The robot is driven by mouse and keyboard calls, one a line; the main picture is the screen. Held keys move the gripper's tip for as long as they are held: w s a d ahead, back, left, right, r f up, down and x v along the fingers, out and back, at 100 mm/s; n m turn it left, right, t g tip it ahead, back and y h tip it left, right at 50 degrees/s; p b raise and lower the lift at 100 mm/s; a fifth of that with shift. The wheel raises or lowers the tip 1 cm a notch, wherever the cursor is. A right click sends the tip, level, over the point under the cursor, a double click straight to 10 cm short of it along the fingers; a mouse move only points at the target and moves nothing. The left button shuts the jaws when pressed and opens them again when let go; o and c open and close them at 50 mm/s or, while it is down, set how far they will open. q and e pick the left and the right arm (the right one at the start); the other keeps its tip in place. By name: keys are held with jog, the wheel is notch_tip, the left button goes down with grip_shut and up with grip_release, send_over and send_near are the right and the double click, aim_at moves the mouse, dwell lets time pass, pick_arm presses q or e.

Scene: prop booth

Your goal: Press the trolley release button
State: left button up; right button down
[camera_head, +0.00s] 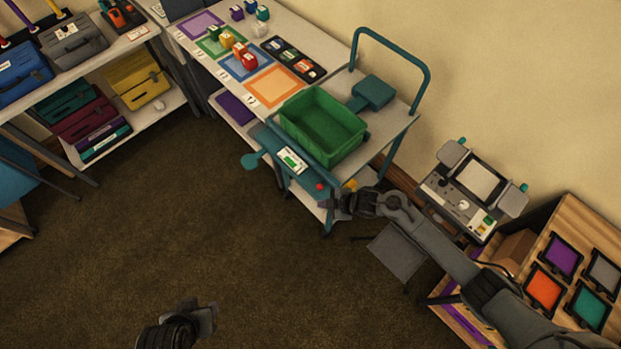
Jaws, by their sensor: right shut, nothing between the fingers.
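The trolley (385,140) stands against the wall, with a teal push handle and a green crate (340,148) on its top. A small red button (320,187) shows at the right end of its teal front panel. I take it to be the release button. My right gripper (338,203) is shut and empty, just right of and below the red button in the picture. I cannot tell whether it touches the trolley. My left gripper (206,317) is low at the bottom edge, over the carpet and far from the trolley; its jaw state is unclear.
A table with coloured mats (272,86) and small blocks adjoins the trolley on the left. A grey console (472,190) and a wooden rack (545,262) with coloured panels stand right. Shelves with cases (138,80) are at upper left. The carpet (150,220) is clear.

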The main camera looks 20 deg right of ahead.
pick_arm(q)
jog(key=b+x, duration=0.1)
jog(key=x, duration=0.1)
jog(key=s+b+x, duration=0.1)
jog(key=x, duration=0.1)
jog(key=shift+f+b, duration=0.1)
jog(key=shift+b, duration=0.3)
pick_arm(e)
jog(key=w+d+r+t, duration=0.1)
jog(key=w+r, duration=0.3)
jog(key=w, duration=0.5)
jog(key=shift+w+d+r+n+t, duration=0.15)
jog(key=shift+w+d+n+t, duration=0.15)
jog(key=shift+d, duration=0.5)
pick_arm(q)
jog(key=shift+w+a, duration=0.1)
pick_arm(e)
jog(key=b, duration=0.7)
send_over(322, 188)
notch_tip(322, 188, down, 7)
jog(key=shift+f, duration=0.1)
jog(key=shift+f+b, duration=0.5)
jog(key=shift+f, duration=0.3)
pick_arm(q)
notch_tip(322, 188, down, 8)
